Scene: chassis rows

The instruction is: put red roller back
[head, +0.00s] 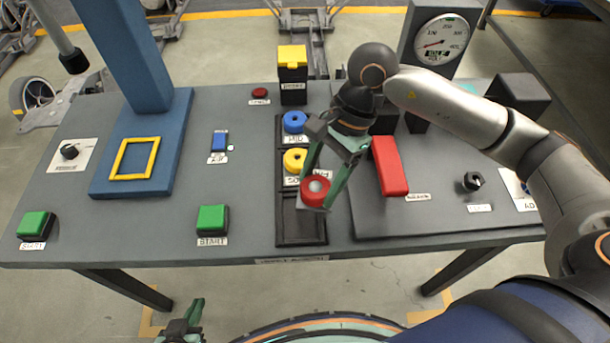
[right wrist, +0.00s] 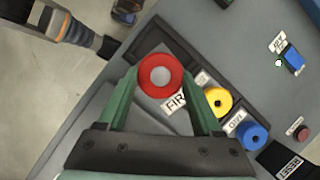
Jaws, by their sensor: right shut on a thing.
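The red roller (head: 315,190) is a short red ring with a pale grey centre. My right gripper (head: 328,192) is shut on it, and it also shows between the two green fingertips in the right wrist view (right wrist: 161,74). The roller appears over the front part of the dark roller rack (head: 296,238); its exact height above the rack is hard to tell. A yellow roller (head: 295,160) and a blue roller (head: 294,121) sit in the rack behind it. The rack's front slot looks empty. My left gripper (head: 186,324) is low, off the table's front edge, only partly seen.
A red block (head: 389,166) lies on the raised panel (head: 440,215) right of the rack. A gauge (head: 440,43) stands behind. A green start button (head: 212,219) and blue switch (head: 219,141) are to the left.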

